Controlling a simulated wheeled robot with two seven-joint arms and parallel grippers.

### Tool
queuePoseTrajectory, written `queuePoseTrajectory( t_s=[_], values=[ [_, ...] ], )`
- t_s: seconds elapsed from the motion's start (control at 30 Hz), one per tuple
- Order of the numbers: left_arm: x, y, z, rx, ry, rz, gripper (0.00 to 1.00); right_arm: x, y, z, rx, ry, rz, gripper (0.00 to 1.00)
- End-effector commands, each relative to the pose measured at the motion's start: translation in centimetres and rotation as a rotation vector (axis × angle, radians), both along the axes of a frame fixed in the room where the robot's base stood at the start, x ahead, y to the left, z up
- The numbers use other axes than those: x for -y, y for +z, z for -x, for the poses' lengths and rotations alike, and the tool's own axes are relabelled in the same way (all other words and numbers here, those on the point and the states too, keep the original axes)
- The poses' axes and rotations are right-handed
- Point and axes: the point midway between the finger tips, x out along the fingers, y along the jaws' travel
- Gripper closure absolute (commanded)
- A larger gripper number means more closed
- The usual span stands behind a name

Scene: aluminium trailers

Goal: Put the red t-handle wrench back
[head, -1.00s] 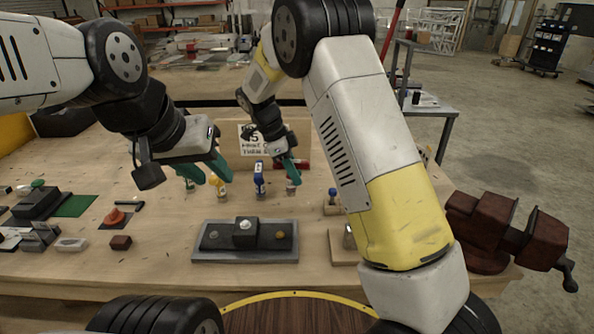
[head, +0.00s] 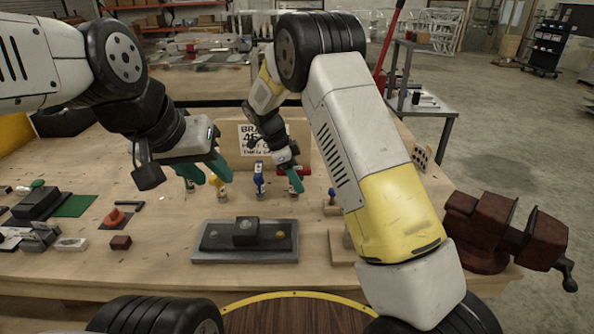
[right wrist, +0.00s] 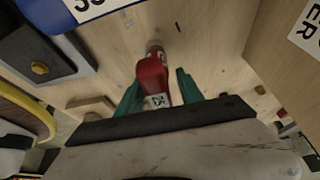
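The red t-handle wrench (right wrist: 152,78) shows in the right wrist view with a numbered white label and a grey end. In the head view, a dark red bar (head: 300,170) shows partly behind my right gripper (head: 293,180). In the right wrist view, that gripper's green fingers (right wrist: 158,92) are open, one on each side of the red handle. A gap shows on the right side; contact on the left is unclear. My left gripper (head: 204,166) hangs over the bench at left, its green fingers apart and no object visible between them.
A blue-handled tool (head: 259,180) stands close left of the right gripper; a yellow one (head: 222,190) is further left. A grey tray (head: 245,254) with a black block lies in front. A small blue-topped piece (head: 332,194) is at right. A printed sign (head: 250,140) stands behind.

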Motion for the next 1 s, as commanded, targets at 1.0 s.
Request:
queuePoseTrajectory(
  t_s=[1.0],
  values=[
    [0.0, 0.0, 0.0, 0.0, 0.0, 0.0, 0.64, -4.4, 10.4, -0.1, 0.003, 0.001, -0.001, 0.52]
  ],
)
